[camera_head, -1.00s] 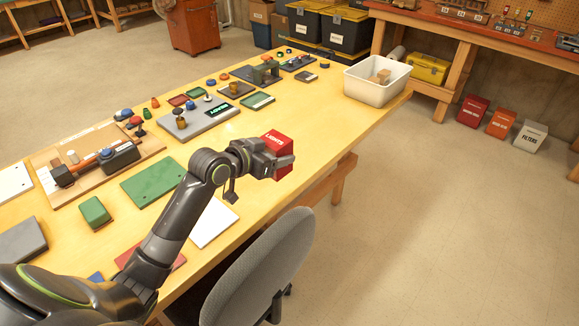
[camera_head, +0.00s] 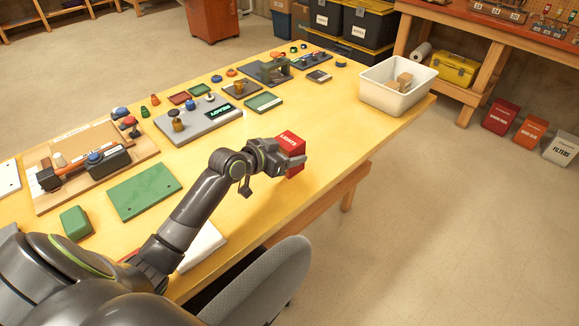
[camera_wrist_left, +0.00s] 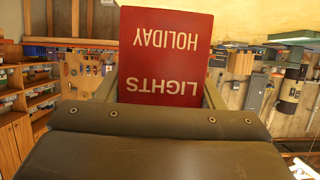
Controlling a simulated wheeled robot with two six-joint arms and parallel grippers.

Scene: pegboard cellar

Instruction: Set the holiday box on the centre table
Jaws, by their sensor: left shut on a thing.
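The holiday box (camera_head: 289,142) is a small red box with white lettering. In the left wrist view it reads HOLIDAY LIGHTS upside down (camera_wrist_left: 166,60). My left gripper (camera_head: 280,162) is shut on it, with the box between its fingers. In the head view the box appears over the near right part of a long yellow wooden table (camera_head: 318,118). I cannot tell whether its underside touches the top or is held above it. My right gripper is not in view.
A white bin (camera_head: 392,100) stands at the table's far right end. A green board (camera_head: 145,190), a grey panel (camera_head: 205,125) and a tool board (camera_head: 90,165) lie to the left. A grey chair (camera_head: 265,285) stands at the near edge. The top around the box looks bare.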

